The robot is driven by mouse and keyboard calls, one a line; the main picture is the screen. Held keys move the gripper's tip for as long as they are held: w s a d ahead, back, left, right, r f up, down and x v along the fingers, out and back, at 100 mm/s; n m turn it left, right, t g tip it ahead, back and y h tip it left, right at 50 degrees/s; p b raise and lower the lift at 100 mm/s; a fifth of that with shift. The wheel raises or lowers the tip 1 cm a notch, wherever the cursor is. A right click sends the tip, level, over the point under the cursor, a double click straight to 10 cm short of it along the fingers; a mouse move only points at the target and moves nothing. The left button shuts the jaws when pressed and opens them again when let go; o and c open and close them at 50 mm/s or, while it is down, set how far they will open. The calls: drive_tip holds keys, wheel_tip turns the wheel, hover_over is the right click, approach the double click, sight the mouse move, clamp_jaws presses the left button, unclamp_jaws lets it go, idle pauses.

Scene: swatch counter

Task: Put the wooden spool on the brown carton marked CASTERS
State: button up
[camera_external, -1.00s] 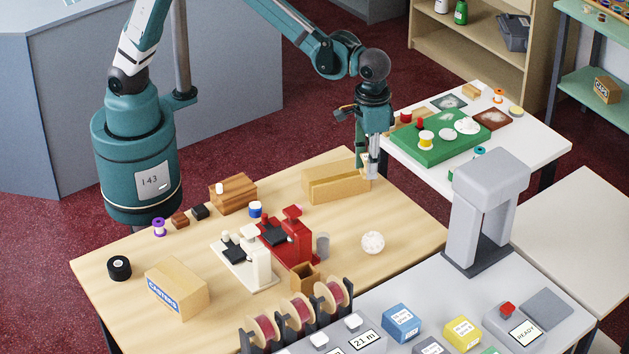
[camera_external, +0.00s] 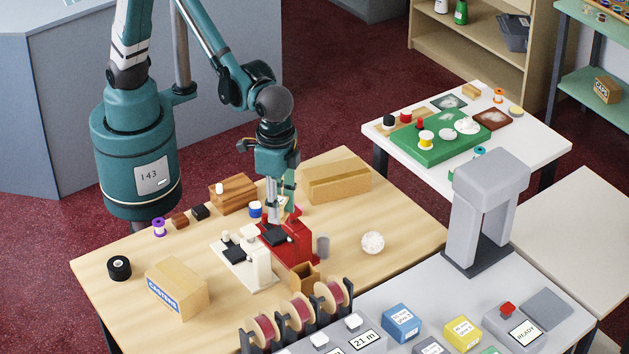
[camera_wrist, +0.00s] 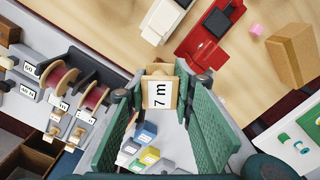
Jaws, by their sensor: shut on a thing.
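My gripper (camera_external: 279,212) is shut on the wooden spool and holds it over the table near the red device. In the wrist view, the pale wooden spool (camera_wrist: 160,91), with a white label reading 7 m, sits between my green fingers. In the external view the fingers mostly hide it. The brown carton marked CASTERS (camera_external: 180,285) stands at the table's front left, left of my gripper. Its blue-and-white label faces the front and its top looks bare. I cannot make it out in the wrist view.
A cream device (camera_external: 247,258) and a red device (camera_external: 290,240) stand between my gripper and the carton's side of the table. A small open wooden box (camera_external: 304,276) and a row of reels (camera_external: 300,312) are in front. A longer plain carton (camera_external: 336,182) stands behind.

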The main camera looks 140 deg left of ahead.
drive_tip(key=s+d+m+p, duration=0.1)
drive_tip(key=s+d+m, duration=0.25)
drive_tip(key=d, duration=1.05)
drive_tip(key=m+p, duration=0.1)
drive_tip(key=m, duration=0.3)
hover_over(175, 277)
wheel_tip(175, 277, down, 4)
drive_tip(key=shift+f+n, duration=0.25)
drive_tip(key=shift+f, duration=0.3)
drive_tip(key=shift+w+f, duration=0.1)
drive_tip(key=shift+f, duration=2.85)
drive_tip(key=shift+f, duration=2.05)
drive_tip(key=shift+f+b, duration=0.15)
drive_tip(key=shift+b, duration=0.15)
